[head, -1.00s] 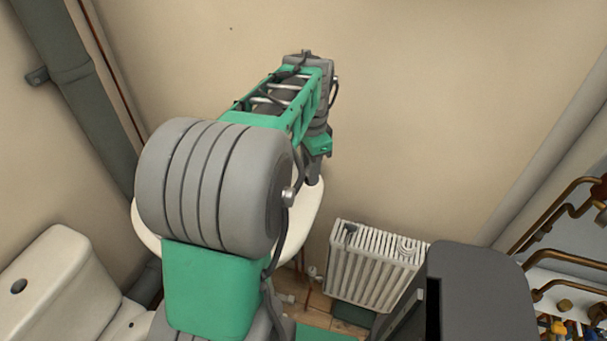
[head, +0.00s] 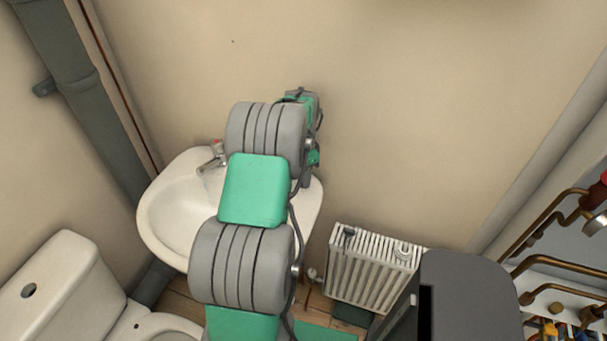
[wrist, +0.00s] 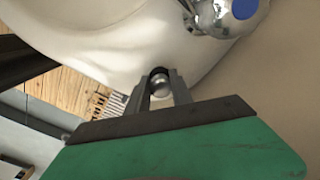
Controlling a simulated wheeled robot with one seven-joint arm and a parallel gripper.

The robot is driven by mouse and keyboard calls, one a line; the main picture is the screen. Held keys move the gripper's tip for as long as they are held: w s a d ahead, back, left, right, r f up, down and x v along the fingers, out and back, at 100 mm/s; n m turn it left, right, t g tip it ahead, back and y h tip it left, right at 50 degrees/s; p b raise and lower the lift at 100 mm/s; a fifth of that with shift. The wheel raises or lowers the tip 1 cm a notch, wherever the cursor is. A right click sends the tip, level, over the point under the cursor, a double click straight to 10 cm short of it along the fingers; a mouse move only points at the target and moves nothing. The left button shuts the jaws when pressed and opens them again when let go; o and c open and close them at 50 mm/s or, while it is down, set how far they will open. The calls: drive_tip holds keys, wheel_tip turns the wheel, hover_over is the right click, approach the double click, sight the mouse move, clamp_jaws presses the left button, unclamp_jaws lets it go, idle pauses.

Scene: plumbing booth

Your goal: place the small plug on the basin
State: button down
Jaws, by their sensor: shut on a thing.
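The basin (head: 172,222) is white and hangs at the wall in the head view, its left part and bowl in sight and its right part partly behind my arm. In the wrist view its pale rim (wrist: 110,35) fills the upper part. My gripper (wrist: 161,84) is shut on the small plug (wrist: 160,86), a shiny round metal piece with a dark part behind it. The plug appears in front of the basin surface; I cannot tell whether it touches. In the head view the fingertips and plug are hidden or too small to make out.
A chrome tap (head: 211,160) stands at the back of the basin; its blue-capped handle (wrist: 235,10) is close to my gripper. A white radiator (head: 370,270) is to the right. A toilet (head: 70,285) is at the lower left. Copper pipes (head: 545,240) are at the far right.

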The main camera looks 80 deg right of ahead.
drive_tip(key=shift+f, duration=0.25)
drive_tip(key=c, duration=1.1)
unclamp_jaws()
drive_tip(key=shift+r, duration=0.1)
wheel_tip(320, 180, up, 12)
drive_tip(key=b, duration=0.2)
drive_tip(key=w+a+r+n+t+h, duration=0.1)
drive_tip(key=w+a+r+n, duration=0.2)
drive_tip(key=w+a+n, duration=0.6)
drive_tip(key=w+a+r+n, duration=0.3)
drive_tip(key=w+a, duration=1)
drive_tip(key=w, duration=0.2)
drive_tip(key=w+a+n+t, duration=0.1)
drive_tip(key=w+a+n, duration=0.2)
drive_tip(key=a+n, duration=1)
drive_tip(key=s+a+f+n, duration=0.1)
drive_tip(key=a, duration=0.5)
drive_tip(key=s+a+f+n+t, duration=0.1)
drive_tip(key=s+a, duration=0.1)
drive_tip(key=a, duration=0.4)
drive_tip(key=s+a+f+n+y, duration=0.1)
drive_tip(key=a, duration=0.6)
drive_tip(key=shift+s+f, duration=0.2)
drive_tip(key=shift+f, duration=0.1)
